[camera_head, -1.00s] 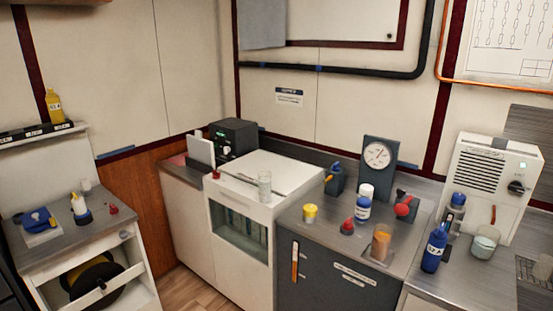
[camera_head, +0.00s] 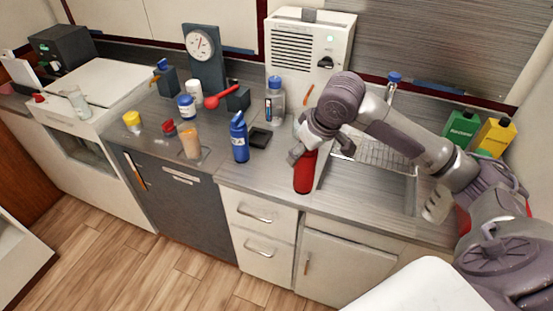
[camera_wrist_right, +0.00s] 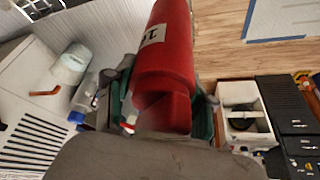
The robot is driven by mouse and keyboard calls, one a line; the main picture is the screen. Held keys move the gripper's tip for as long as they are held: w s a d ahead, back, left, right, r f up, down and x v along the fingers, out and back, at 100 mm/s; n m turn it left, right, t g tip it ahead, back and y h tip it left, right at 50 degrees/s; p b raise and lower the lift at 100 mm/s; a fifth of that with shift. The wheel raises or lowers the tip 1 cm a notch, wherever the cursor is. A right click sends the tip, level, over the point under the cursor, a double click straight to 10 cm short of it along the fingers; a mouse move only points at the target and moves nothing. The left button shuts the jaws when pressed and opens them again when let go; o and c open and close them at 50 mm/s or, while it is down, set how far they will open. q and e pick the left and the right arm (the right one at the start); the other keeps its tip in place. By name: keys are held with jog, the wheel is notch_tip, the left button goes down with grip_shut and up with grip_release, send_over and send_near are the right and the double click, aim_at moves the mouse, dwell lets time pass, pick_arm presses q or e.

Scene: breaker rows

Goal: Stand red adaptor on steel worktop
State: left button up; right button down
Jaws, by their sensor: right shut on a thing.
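The red adaptor (camera_head: 304,172), a thick red cylinder, hangs upright under my right gripper (camera_head: 318,140) at the front of the steel worktop (camera_head: 260,178), left of the sink. Whether its base touches the top I cannot tell. In the right wrist view the red adaptor (camera_wrist_right: 165,55) fills the middle with a white label on its side, and my right gripper (camera_wrist_right: 165,105) is shut on it. The cylinder hides most of the fingers. My left gripper is not in view.
A blue bottle (camera_head: 239,138) and a small black pad (camera_head: 260,138) stand left of the adaptor. The sink (camera_head: 375,185) with a wire rack lies to its right. A white machine (camera_head: 310,50) stands behind. A green carton (camera_head: 461,127) and a yellow carton (camera_head: 493,138) are at the right.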

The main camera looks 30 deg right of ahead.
jog(key=w+d+f+p, duration=0.2)
jog(key=w+d+f, duration=0.1)
jog(key=w+f, duration=0.1)
jog(key=w+d+f+p, duration=0.2)
jog(key=w+f, duration=0.2)
jog(key=w, duration=0.3)
jog(key=shift+w+d, duration=0.3)
jog(key=shift+d, duration=0.1)
jog(key=shift+c, duration=2)
grip_release()
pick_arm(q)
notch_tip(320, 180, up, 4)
pick_arm(e)
jog(key=shift+s+r, duration=0.1)
jog(key=shift+r, duration=0.05)
pick_arm(q)
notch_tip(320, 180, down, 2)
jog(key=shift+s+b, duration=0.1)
jog(key=shift+b, duration=0.85)
pick_arm(e)
jog(key=v, duration=1.1)
jog(key=shift+r, duration=0.4)
jog(key=shift+s+f, duration=0.1)
